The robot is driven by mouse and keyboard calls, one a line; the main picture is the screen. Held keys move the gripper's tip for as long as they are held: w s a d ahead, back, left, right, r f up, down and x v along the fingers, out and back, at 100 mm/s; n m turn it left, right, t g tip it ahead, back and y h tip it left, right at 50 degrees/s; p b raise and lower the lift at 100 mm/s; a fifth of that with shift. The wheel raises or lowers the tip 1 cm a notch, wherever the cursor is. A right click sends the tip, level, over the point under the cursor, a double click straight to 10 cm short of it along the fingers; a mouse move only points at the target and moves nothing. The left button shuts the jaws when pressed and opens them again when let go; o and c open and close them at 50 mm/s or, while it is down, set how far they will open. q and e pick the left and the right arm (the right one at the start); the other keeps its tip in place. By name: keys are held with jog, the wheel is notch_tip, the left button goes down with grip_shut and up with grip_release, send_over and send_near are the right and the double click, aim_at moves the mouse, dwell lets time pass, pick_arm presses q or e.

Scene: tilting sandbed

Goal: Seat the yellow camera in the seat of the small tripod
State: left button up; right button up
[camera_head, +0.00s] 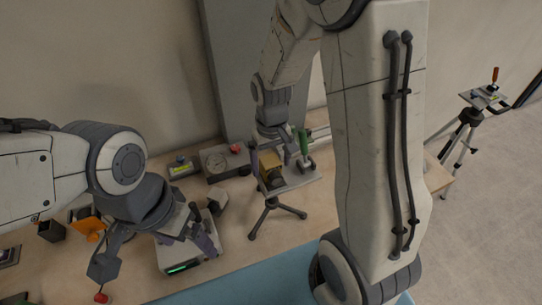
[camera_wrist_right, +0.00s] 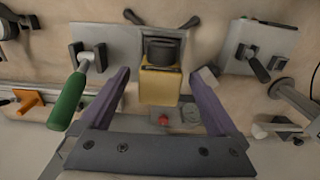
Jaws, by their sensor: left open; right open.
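The yellow camera (camera_wrist_right: 160,88), with a dark round lens part, is over the grey top plate (camera_wrist_right: 118,42) of the small tripod in the right wrist view. In the head view the camera (camera_head: 272,181) is partly hidden and the small tripod (camera_head: 271,204) stands on the table with legs spread. I cannot tell whether the camera sits fully in the seat. My right gripper (camera_wrist_right: 160,103) is open, its purple fingers on either side of the camera with gaps. My left gripper (camera_head: 193,232) is open and empty, above a grey device with a green display (camera_head: 181,268).
A green handle (camera_wrist_right: 68,101) stands beside the tripod plate. A box with a dial (camera_head: 217,163) and a small yellow-marked box (camera_head: 181,167) stand at the back. An orange item (camera_head: 86,219) lies left. A taller tripod (camera_head: 466,118) stands on the floor at right.

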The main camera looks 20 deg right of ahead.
notch_tip(320, 180, up, 10)
jog(key=b, duration=0.1)
jog(key=shift+r, duration=0.15)
dwell(0.4)
notch_tip(320, 180, down, 10)
jog(key=shift+r+p, duration=0.1)
jog(key=shift+p, duration=0.5)
jog(key=shift+w+r+p, duration=0.1)
jog(key=shift+r+p, duration=0.7)
jog(key=shift+p, duration=0.1)
jog(key=shift+r, duration=0.35)
jog(key=shift+r+p, duration=0.2)
jog(key=shift+p, duration=0.2)
jog(key=shift+f, duration=0.1)
